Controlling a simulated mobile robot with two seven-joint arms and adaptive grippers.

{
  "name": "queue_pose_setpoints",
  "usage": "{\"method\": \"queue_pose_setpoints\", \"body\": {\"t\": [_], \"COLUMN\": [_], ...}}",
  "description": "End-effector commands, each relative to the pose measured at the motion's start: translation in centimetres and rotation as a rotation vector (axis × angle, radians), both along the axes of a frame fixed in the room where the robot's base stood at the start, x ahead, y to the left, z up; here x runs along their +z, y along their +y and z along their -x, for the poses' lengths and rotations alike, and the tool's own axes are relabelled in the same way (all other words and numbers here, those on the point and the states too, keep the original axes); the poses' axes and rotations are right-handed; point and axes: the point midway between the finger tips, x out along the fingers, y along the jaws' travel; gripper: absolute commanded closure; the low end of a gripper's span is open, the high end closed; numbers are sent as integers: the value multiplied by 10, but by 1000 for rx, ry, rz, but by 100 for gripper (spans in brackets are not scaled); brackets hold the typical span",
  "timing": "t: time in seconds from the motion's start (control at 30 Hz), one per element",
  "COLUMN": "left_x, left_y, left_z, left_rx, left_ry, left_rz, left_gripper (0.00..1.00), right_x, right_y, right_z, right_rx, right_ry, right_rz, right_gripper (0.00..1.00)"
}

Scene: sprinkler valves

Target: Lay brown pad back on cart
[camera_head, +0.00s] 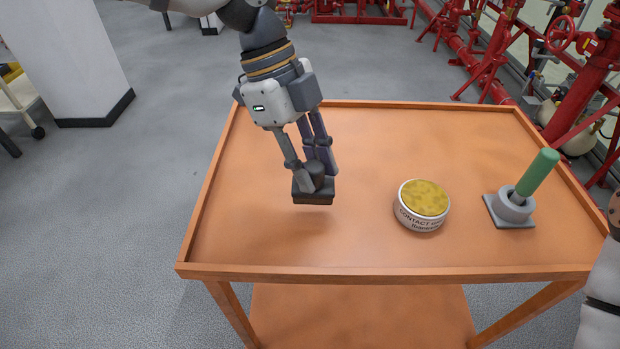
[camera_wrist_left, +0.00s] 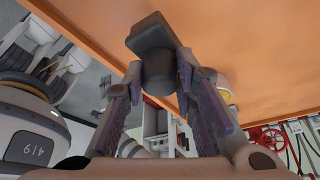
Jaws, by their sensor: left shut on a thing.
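The brown pad (camera_head: 313,198) is a dark, nearly black square block with a round knob on top. My left gripper (camera_head: 316,176) is shut on the knob, with one finger on each side, and holds the pad roughly level over the left part of the orange cart (camera_head: 390,145). A soft shadow on the cart top suggests the pad is a little above it; the exact gap is unclear. In the left wrist view the pad (camera_wrist_left: 151,36) shows beyond the fingertips, against the cart top (camera_wrist_left: 250,60). My right gripper is not in view.
A round tin (camera_head: 421,207) with a yellow top stands right of the pad. A grey square-based holder (camera_head: 512,209) with a green-handled tool (camera_head: 537,172) stands farther right. The cart has a raised rim. The cart top around the pad is bare.

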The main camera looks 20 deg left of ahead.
Motion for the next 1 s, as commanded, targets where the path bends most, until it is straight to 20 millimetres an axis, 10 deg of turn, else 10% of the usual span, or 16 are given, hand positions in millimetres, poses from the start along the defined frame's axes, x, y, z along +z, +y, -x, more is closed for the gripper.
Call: {"method": "queue_pose_setpoints", "body": {"t": [0.17, 0.47, 0.5, 0.57, 1.0], "left_x": [-39, -40, -40, -40, -14], "left_y": [5, 5, 5, 5, 14], "left_z": [-3, -4, -4, -4, -7], "left_rx": [0, 0, 0, 0, 3], "left_ry": [8, 1, 1, 1, -6], "left_rz": [0, 0, 0, 0, 2], "left_gripper": [100, 100, 65, 54, 54], "right_x": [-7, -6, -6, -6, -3], "right_y": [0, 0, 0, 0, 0], "right_z": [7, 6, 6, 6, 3], "right_rx": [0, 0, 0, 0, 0], "right_ry": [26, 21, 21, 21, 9], "right_rz": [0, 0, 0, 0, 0], "right_gripper": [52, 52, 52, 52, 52]}}
